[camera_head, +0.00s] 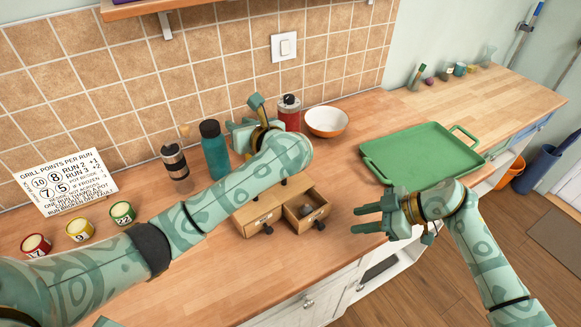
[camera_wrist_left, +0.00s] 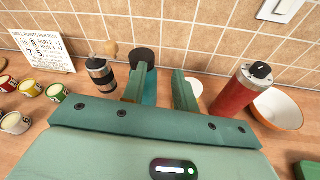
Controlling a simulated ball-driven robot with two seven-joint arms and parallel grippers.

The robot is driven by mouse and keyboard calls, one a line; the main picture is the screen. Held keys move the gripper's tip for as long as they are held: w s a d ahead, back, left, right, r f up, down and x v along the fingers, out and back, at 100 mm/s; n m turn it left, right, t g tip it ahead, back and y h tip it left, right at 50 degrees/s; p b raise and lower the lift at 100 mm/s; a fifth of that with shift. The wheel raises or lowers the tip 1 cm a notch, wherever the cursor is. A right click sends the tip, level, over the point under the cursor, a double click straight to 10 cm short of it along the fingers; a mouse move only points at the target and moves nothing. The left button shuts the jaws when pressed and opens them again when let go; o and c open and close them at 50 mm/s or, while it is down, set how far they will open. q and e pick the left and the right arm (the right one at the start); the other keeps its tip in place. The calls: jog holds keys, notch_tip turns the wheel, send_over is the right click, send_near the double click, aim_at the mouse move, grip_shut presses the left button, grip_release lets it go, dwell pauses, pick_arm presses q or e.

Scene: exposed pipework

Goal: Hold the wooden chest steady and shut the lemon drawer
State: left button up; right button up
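The small wooden chest (camera_head: 300,184) stands on the counter, partly hidden behind my left forearm. Its right-hand drawer (camera_head: 309,221) is pulled out, with a dark object inside. Its left-hand drawer (camera_head: 258,226) shows its front; I cannot tell how far out it is. The drawer labels are too small to read. My left gripper (camera_head: 250,116) is open and empty, above and behind the chest; its parted fingers show in the left wrist view (camera_wrist_left: 160,90). My right gripper (camera_head: 362,218) is open, fingers pointing left, just right of the open drawer and apart from it.
A teal bottle (camera_head: 214,150), a dark grinder (camera_head: 175,163), a red bottle (camera_head: 289,112) and a white-orange bowl (camera_head: 327,121) stand along the back. A green tray (camera_head: 420,154) lies right. Several numbered cups (camera_head: 80,230) and a sign (camera_head: 66,182) are left. The counter's front edge is close.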

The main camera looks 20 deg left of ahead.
pick_arm(q)
jog(key=s+d+f+n+g+h, duration=0.1)
jog(key=d+f+n+g+h, duration=0.1)
jog(key=d+f+g+h, duration=0.3)
jog(key=g+h, duration=0.4)
jog(key=h, duration=0.3)
send_near(290, 212)
notch_tip(290, 212, down, 11)
jog(key=shift+r, duration=0.2)
grip_shut()
